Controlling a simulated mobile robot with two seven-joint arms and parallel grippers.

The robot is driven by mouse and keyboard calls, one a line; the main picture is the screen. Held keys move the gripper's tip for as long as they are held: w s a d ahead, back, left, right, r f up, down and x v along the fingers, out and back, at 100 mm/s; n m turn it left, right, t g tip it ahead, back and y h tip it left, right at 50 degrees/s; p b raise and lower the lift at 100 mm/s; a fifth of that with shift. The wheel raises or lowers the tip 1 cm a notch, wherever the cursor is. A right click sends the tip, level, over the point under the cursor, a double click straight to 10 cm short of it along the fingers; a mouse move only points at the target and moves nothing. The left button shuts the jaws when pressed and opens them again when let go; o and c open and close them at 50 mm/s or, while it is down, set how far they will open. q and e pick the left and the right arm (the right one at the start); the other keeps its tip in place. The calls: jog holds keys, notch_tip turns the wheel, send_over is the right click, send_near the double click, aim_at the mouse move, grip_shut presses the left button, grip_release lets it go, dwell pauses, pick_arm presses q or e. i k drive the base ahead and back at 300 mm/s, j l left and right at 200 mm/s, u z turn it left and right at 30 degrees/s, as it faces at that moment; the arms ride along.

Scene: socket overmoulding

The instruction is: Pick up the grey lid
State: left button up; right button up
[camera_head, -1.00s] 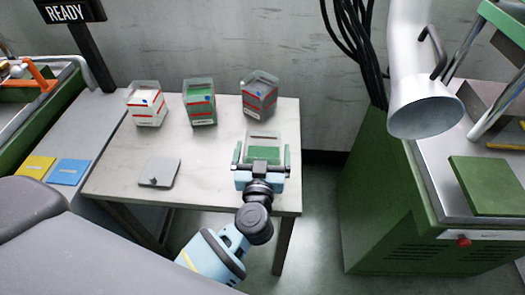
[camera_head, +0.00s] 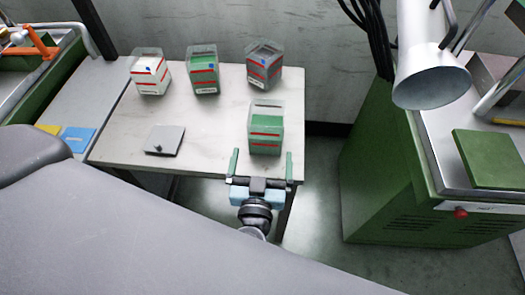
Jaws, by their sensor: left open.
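The grey lid (camera_head: 165,140) lies flat on the left front part of the white table, with a small dark knob near its front left corner. My left gripper (camera_head: 262,158) is open and empty. Its two green fingers point towards the back of the table at the front right edge. They stand just in front of a clear container with green contents (camera_head: 266,133) and do not visibly grip it. The gripper is to the right of the grey lid and well apart from it. My right gripper is not in view.
Clear containers with white (camera_head: 150,76), green (camera_head: 203,75) and grey (camera_head: 263,66) contents stand along the back of the white table (camera_head: 215,160). A green machine (camera_head: 385,160) is on the right. The table's middle is clear.

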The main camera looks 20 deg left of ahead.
aim_at(163, 139)
jog(key=u, duration=1.5)
